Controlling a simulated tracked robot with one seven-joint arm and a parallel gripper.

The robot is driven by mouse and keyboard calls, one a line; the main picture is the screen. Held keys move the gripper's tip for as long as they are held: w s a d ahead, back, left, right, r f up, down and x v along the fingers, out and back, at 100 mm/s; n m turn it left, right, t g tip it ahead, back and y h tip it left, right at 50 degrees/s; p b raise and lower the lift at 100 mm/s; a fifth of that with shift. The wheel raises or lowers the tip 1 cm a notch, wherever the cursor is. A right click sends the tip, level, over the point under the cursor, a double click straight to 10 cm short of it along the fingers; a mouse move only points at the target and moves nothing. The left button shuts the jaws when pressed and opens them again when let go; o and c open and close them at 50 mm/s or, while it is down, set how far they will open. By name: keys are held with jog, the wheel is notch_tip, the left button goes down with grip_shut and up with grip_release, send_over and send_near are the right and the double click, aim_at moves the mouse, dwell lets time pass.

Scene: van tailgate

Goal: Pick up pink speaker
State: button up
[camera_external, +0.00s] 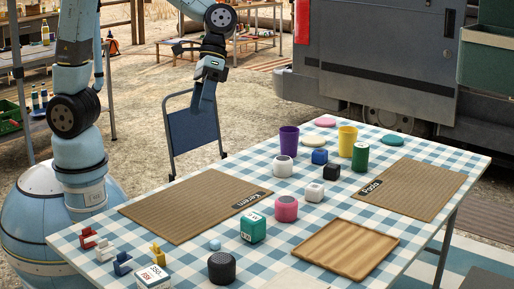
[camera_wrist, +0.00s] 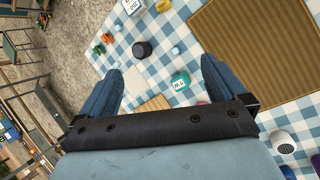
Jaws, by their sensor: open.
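My gripper (camera_external: 200,108) is high above the table's far left side, well away from the speaker. In the wrist view my gripper (camera_wrist: 158,80) is open, with nothing between its two fingers. There the speaker is mostly hidden behind the gripper body; only a small pinkish bit shows by the right finger.
A green-and-white box (camera_external: 253,228) and a wooden tray (camera_external: 346,250) flank the speaker. The brown mat (camera_external: 190,207) is bare. Cups (camera_external: 289,140) stand farther back.

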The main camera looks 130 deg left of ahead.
jog(key=w+a+f+n+t+h, duration=0.1)
jog(key=w+a+f+n+h, duration=0.15)
jog(key=a+f, duration=0.4)
jog(key=w+a+f+n+t+h, duration=0.1)
jog(key=w+a+f+n, duration=0.25)
jog(key=a+f, duration=0.3)
jog(key=n+t+h, duration=0.2)
jog(key=n+t, duration=0.3)
jog(key=n, duration=0.3)
send_near(287, 217)
jog(key=shift+y, duration=0.25)
jog(key=v, duration=0.5)
jog(key=shift+s+d+r, duration=0.2)
jog(key=shift+r, duration=0.25)
jog(key=shift+w+d+f, duration=0.1)
jog(key=shift+f, duration=0.1)
jog(key=x, duration=1.3)
jog(key=shift+w+f, duration=0.15)
jog(key=shift+f, duration=0.05)
jog(key=shift+c, duration=0.2)
jog(key=c, duration=1.1)
